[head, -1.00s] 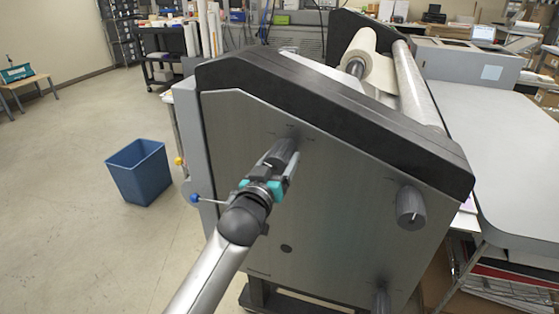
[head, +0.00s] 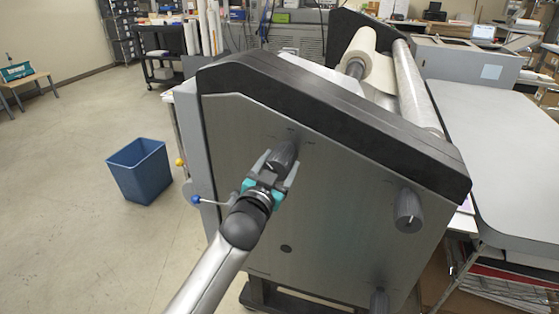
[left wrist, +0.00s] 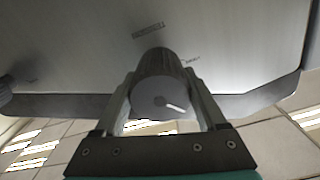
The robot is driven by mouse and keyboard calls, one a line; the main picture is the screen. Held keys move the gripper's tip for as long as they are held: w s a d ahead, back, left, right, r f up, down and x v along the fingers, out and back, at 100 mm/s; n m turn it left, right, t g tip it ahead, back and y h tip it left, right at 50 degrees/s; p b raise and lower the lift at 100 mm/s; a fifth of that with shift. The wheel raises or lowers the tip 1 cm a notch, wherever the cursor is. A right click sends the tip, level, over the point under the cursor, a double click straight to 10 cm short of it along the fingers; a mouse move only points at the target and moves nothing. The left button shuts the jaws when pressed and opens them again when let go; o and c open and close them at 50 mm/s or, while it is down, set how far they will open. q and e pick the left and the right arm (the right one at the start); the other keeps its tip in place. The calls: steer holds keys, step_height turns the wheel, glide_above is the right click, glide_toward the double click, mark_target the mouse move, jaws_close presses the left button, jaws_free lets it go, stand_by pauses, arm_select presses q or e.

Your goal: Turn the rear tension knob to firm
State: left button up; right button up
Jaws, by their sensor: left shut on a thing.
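The laminator's grey side panel (head: 330,205) carries several dark knobs. My left gripper (head: 278,166) is at the upper left knob (head: 283,155), with one finger on each side of it. In the left wrist view the same knob (left wrist: 160,95) sits between the two fingers (left wrist: 163,100), and the jaws are shut on it. Its white pointer line shows on the end face, slanting down to the right there. The small scale labels around it are too small to read. Another knob (head: 408,211) on the right of the panel and a lower one (head: 379,301) are untouched. My right gripper is not in view.
A blue bin (head: 140,172) stands on the floor to the left. A lever with a blue ball (head: 196,200) sticks out at the panel's left edge. A grey table (head: 500,150) is on the right. The floor at left is mostly clear.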

arm_select(q)
steer(key=m+p, duration=0.1)
steer(key=m, duration=0.3)
steer(key=shift+m, duration=2.2)
steer(key=o, duration=1.3)
steer(key=v, duration=1.5)
steer(key=shift+s+a, duration=0.1)
